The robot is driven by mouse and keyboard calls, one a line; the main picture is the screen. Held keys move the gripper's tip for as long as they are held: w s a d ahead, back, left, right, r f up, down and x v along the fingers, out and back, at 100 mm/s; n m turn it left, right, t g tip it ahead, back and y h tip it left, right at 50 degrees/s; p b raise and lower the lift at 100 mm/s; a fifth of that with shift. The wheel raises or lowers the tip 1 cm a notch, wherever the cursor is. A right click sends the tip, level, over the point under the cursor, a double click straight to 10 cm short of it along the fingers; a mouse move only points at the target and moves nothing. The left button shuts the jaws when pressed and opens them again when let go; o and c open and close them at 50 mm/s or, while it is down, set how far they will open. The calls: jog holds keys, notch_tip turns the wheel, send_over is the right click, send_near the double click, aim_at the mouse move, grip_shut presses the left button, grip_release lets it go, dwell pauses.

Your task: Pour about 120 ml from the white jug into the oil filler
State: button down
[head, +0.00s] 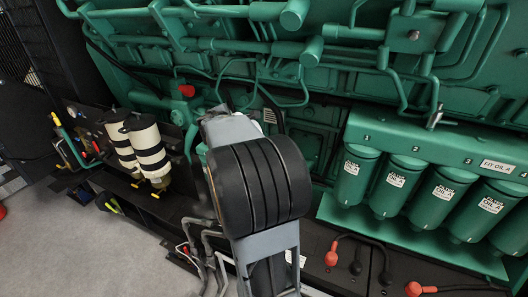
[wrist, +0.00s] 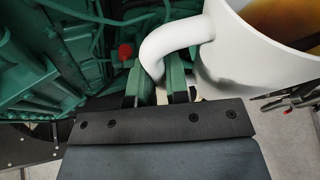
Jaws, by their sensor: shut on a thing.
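The white jug (wrist: 225,60) fills the upper right of the wrist view, with amber liquid (wrist: 275,18) inside. My gripper (wrist: 158,78) is shut on the jug's handle (wrist: 172,38), whose lower end lies between the green fingers. The jug's spout is out of the frame. In the head view my own arm hides the gripper and nearly all of the jug. A red round part (head: 186,90) sits on the green engine and a red part also shows in the wrist view (wrist: 125,51). I cannot tell whether it is the oil filler.
The green engine (head: 320,130) with its pipes fills the back. Several green filter canisters (head: 398,183) hang at the right. Two black-and-cream banded cylinders (head: 150,150) stand at the left. Red-capped cables (head: 333,254) lie at the front right. Grey floor (head: 60,240) is open at the lower left.

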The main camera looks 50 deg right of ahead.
jog(key=shift+s+d+r+m+t+b, duration=0.2)
jog(key=shift+s+r+m+t+b, duration=0.1)
jog(key=shift+s+r+m+b, duration=0.2)
jog(key=shift+s+d+r+m+t+b, duration=0.15)
jog(key=shift+s+r+m+t+b, duration=0.2)
jog(key=shift+r, duration=0.25)
dwell(2.0)
jog(key=shift+w+a+r+n+p, duration=0.15)
jog(key=shift+n+p, duration=0.1)
jog(key=shift+p, duration=0.45)
jog(key=w+f+n+g+p, duration=0.1)
jog(key=w+f+p, duration=0.1)
jog(key=w+a+f+n+g+p, duration=0.1)
jog(key=w+f+n, duration=0.1)
jog(key=shift+g+p, duration=0.35)
jog(key=shift+p, duration=0.05)
jog(key=shift+s+r+h, duration=0.2)
jog(key=shift+s+h, duration=0.2)
jog(key=shift+w+f, duration=0.1)
jog(key=shift+w, duration=0.05)
jog(key=shift+w+a+f+n+g, duration=0.1)
jog(key=shift+w+f+n+g, duration=0.1)
jog(key=shift+f+n, duration=0.15)
jog(key=shift+w+a+f+n+g, duration=0.15)
jog(key=shift+f+n, duration=0.1)
jog(key=shift+f, duration=0.2)
